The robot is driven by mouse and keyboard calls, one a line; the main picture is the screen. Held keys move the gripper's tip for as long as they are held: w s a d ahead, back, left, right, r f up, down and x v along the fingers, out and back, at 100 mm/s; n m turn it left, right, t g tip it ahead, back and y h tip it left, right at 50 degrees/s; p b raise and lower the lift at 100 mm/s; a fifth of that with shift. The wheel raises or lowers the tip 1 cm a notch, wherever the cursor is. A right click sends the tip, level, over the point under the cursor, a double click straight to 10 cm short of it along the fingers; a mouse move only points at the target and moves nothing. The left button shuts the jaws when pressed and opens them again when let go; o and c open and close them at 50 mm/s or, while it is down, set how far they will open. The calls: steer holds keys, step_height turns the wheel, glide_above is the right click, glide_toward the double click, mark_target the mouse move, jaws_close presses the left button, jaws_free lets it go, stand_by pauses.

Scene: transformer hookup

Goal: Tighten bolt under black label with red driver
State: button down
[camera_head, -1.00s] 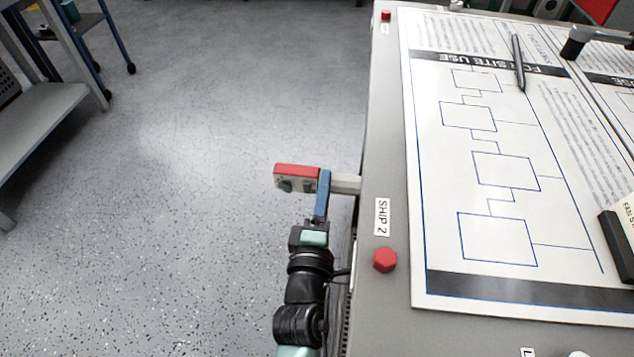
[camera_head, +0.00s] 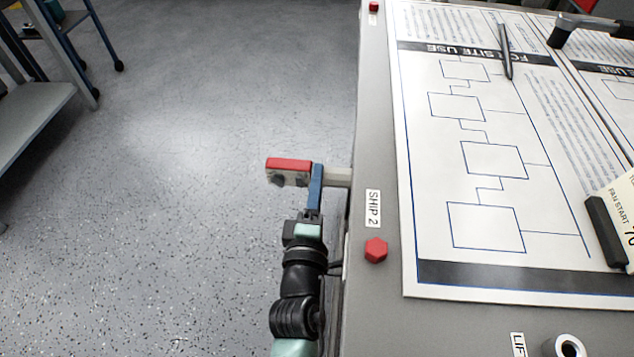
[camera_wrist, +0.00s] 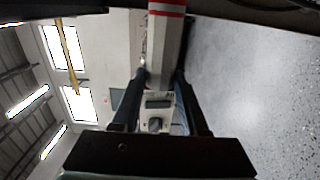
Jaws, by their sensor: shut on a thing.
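My gripper (camera_head: 315,190) is shut on a light grey bar-shaped tool (camera_head: 338,177) with a red-topped grey block at its left end, seemingly the red driver. It holds the tool level beside the left edge of a grey cabinet top (camera_head: 362,320). In the wrist view the fingers (camera_wrist: 160,82) clasp the pale bar (camera_wrist: 166,45), which has red bands at its upper end. A red hexagonal bolt head (camera_head: 376,250) sits on the cabinet top below a white "SHIP 2" label (camera_head: 373,208). I cannot make out a black label or a bolt under one.
A large diagram sheet (camera_head: 470,130) covers much of the top, with a pen (camera_head: 504,50) on it. A black block (camera_head: 606,231) and a grey ring (camera_head: 570,347) are at the right. A bench (camera_head: 40,120) stands at far left. The floor between is clear.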

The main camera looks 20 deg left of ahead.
steer(key=shift+w+d+r+p, duration=0.1)
steer(key=shift+w+d+p, duration=0.1)
steer(key=shift+d+p, duration=0.6)
steer(key=shift+w+d+r+p, duration=0.15)
steer(key=shift+d+p, duration=0.35)
steer(key=shift+p, duration=0.5)
stand_by(2.5)
steer(key=shift+a+f+b, duration=0.15)
steer(key=shift+b, duration=0.15)
steer(key=shift+a+b, duration=0.3)
steer(key=shift+b, duration=0.15)
steer(key=shift+s+a+b, duration=0.25)
steer(key=shift+a+b, duration=0.55)
steer(key=shift+b, duration=0.2)
steer(key=shift+s+a+b, duration=0.25)
steer(key=shift+a+b, duration=0.55)
steer(key=shift+b, duration=0.15)
steer(key=shift+s+a, duration=0.1)
steer(key=shift+a, duration=0.1)
